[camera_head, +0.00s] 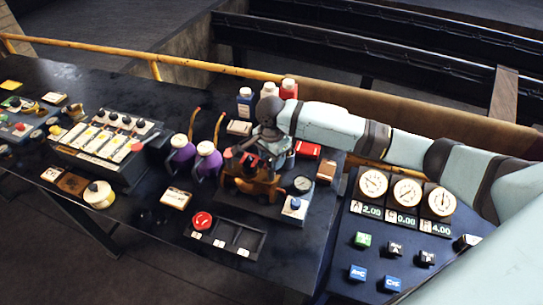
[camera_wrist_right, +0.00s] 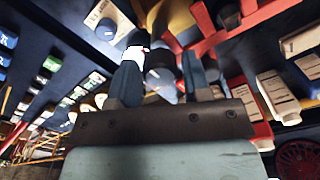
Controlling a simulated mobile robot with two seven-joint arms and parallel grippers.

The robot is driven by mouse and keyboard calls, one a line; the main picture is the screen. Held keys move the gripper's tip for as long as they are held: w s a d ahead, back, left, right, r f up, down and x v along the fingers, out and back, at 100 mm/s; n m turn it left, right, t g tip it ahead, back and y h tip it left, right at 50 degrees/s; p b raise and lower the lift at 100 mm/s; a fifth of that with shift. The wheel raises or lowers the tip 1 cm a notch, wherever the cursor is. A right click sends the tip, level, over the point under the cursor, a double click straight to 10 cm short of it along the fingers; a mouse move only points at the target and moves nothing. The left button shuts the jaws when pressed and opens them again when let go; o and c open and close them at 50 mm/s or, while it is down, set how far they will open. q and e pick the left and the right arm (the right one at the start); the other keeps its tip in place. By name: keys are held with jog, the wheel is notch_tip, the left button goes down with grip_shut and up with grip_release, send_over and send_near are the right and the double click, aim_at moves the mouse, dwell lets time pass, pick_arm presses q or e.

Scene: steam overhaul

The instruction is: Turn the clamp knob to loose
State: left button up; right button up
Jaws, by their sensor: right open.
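My right gripper (camera_head: 262,152) reaches down over an orange-brown fixture (camera_head: 250,187) on the dark bench. It largely hides the top of that fixture. In the wrist view the two fingers of my right gripper (camera_wrist_right: 161,80) are apart, with a round grey and dark knob-like part (camera_wrist_right: 159,62) between or just beyond them. I take this part for the clamp knob, but cannot tell whether the fingers touch it or how it is turned. My left gripper is not in view.
A round gauge (camera_head: 302,184) and a blue knob on a white block (camera_head: 295,205) stand right of the fixture. Purple jugs (camera_head: 208,160) stand close on its left. A red button (camera_head: 202,221) and an open tray (camera_head: 232,236) lie in front. A dial panel (camera_head: 405,215) is at the right.

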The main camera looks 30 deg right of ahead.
jog(key=shift+f, duration=0.15)
jog(key=c, duration=0.6)
jog(key=shift+c, duration=0.2)
